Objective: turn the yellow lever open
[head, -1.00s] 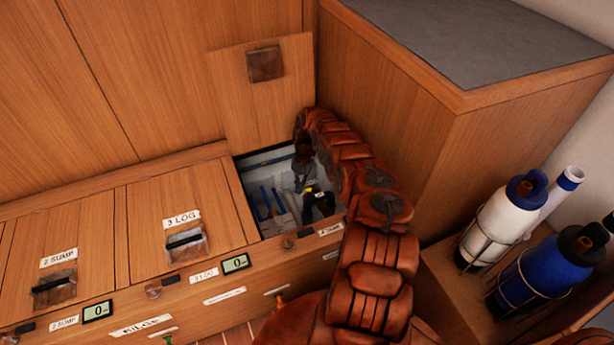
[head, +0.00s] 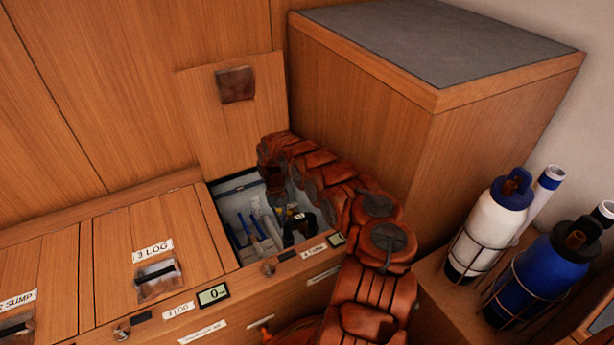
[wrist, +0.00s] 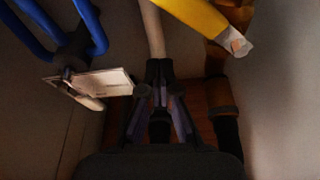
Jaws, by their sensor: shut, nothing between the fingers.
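The yellow lever (wrist: 192,14) shows at the top of the wrist view, with a pale end at its right tip. In that view my gripper (wrist: 158,68) is shut and empty, below and to the left of the lever and apart from it in the picture. A pale pipe (wrist: 152,30) runs up behind the fingertips. The lever is too small to make out clearly there.
Blue handles (wrist: 92,22) and a white tag (wrist: 100,82) are at the left in the wrist view. The raised lid (head: 215,125) stands behind the opening. A tall cabinet (head: 365,130) is close on the right. A closed lid marked 3 LOG (head: 190,235) lies left.

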